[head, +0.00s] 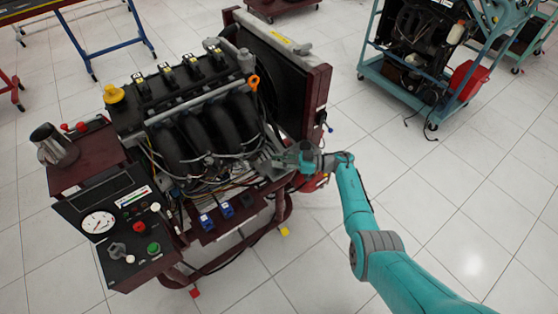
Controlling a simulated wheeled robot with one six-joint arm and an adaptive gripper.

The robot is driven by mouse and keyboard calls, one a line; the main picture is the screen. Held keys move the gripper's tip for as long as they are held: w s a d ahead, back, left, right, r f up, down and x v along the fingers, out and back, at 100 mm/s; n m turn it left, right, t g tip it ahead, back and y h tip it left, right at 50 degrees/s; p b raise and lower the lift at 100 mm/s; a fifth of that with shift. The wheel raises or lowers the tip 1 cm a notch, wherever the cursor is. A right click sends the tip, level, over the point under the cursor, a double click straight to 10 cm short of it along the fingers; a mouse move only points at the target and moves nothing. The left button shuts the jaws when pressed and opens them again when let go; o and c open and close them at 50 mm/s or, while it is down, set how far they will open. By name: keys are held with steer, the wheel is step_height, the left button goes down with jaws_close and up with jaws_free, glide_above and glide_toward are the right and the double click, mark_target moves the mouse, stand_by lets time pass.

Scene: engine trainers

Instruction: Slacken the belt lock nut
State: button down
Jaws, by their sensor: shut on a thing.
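The engine trainer stands on a dark red wheeled frame, with a black engine (200,115) in its middle. My teal arm reaches in from the lower right. My gripper (268,163) is at the engine's front right corner, by the wiring and the radiator's near end. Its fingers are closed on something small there. The belt lock nut cannot be made out; the gripper and the engine parts around it hide that spot.
The radiator (285,70) stands right of the engine. Another trainer (420,60) is at the upper right. The tiled floor on the right is clear.

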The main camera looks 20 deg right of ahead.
steer(key=shift+n+g, duration=0.3)
steer(key=shift+g, duration=0.1)
steer(key=c, duration=1)
jaws_free()
steer(key=shift+d, duration=0.1)
steer(key=v, duration=1.1)
steer(key=shift+d, duration=0.4)
steer(key=shift+s+f, duration=0.1)
steer(key=shift+f, duration=0.05)
